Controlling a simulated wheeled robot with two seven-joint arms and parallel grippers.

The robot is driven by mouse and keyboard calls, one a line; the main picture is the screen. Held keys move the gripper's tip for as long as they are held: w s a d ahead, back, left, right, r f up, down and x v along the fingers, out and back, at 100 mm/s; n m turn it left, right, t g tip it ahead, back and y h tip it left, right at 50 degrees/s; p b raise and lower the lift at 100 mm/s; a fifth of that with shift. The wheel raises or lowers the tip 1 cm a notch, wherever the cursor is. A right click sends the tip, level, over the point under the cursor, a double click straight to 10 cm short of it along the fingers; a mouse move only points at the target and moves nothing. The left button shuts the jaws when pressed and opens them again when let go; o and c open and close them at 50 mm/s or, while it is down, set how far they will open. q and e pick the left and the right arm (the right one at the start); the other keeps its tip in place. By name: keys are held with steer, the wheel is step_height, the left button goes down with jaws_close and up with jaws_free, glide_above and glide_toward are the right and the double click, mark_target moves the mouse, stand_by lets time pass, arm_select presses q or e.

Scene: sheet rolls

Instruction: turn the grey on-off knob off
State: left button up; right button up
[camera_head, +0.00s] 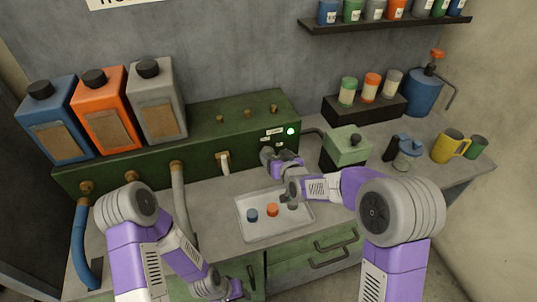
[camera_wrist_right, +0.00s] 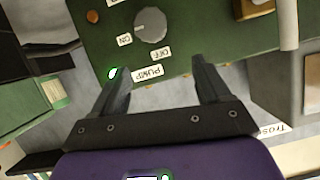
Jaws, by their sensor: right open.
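The grey knob (camera_wrist_right: 150,24) is on the front of the green machine, between the ON label (camera_wrist_right: 125,40) and the OFF label (camera_wrist_right: 158,53). A small pale mark on its rim seems to lie on the ON side. In the head view the knob (camera_head: 266,154) is partly hidden by my right gripper (camera_head: 284,164). In the right wrist view my right gripper (camera_wrist_right: 161,72) is open and empty, with its fingertips short of the knob and apart from it. My left gripper (camera_head: 236,291) is low at the front edge of the counter; its jaws are unclear.
A green lamp (camera_head: 291,130) is lit on the green machine (camera_head: 205,125). A white tray (camera_head: 262,235) with small coloured pots lies below my right arm. A green box (camera_head: 346,148) stands right of the gripper. Hoses and three large canisters are at left.

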mark_target(269, 156)
steer(key=shift+w+a+f+b, duration=0.4)
steer(key=shift+w+f+b, duration=0.25)
steer(key=shift+w+f, duration=0.55)
steer(key=shift+w+a+f+b, duration=0.4)
steer(key=shift+w+f+b, duration=0.3)
steer(key=shift+w+f, duration=0.45)
steer(key=shift+w+a+f+b, duration=0.4)
steer(key=shift+w+f+b, duration=0.25)
steer(key=shift+w+f, duration=0.55)
steer(key=shift+w+r, duration=0.1)
steer(key=shift+r, duration=0.05)
steer(key=c, duration=1)
